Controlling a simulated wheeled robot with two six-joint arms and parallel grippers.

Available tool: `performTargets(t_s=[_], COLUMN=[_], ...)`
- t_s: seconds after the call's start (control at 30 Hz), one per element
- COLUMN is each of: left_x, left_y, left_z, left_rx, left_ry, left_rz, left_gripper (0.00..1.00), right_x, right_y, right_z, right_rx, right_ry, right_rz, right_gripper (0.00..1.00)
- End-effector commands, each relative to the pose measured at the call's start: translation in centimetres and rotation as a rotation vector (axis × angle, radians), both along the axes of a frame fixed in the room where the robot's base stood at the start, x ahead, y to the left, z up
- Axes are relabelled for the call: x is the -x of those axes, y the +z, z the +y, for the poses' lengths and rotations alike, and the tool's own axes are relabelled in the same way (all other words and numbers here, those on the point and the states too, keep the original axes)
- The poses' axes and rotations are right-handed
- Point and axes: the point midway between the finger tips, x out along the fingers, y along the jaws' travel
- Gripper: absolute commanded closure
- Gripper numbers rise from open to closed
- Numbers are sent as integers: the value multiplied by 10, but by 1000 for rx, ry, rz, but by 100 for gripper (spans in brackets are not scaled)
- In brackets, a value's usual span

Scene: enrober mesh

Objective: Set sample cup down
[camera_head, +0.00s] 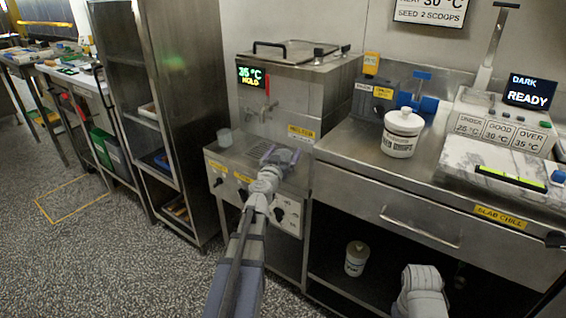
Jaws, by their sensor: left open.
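A small grey cup (225,138), which looks like the sample cup, stands upright at the left end of the steel ledge (236,162) in front of the melter (290,95). My left gripper (280,154) is open over the right part of this ledge, below the melter's front. It is to the right of the cup and apart from it. I see nothing held between its fingers. A whitish part of my right arm (420,290) shows at the bottom right; its gripper is not visible.
The melter's tap (267,105) juts out above the ledge. A white lidded tub (402,132) stands on the steel counter (345,140) at right, with another tub (356,258) on the shelf below. A tall steel rack (190,60) stands at left.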

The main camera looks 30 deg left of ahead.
Motion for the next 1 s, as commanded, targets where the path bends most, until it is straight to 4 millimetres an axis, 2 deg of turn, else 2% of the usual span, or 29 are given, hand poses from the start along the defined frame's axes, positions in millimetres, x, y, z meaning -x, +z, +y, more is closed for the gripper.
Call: performTargets(t_s=[0.03, 0.1, 0.37, 1.0], left_x=[-11, -18, -18, -18], left_y=[0, 0, 0, 0], left_z=[3, 5, 4, 5], left_rx=[0, 0, 0, 0], left_ry=[-1, -1, 0, 0], left_rz=[0, 0, 0, 0], left_gripper=[0, 0, 2, 74], right_x=[0, 0, 0, 0], right_y=[0, 0, 0, 0], right_z=[0, 0, 0, 0], right_rx=[0, 0, 0, 0], right_ry=[0, 0, 0, 0], right_rz=[0, 0, 0, 0], right_gripper=[50, 50, 50, 50])
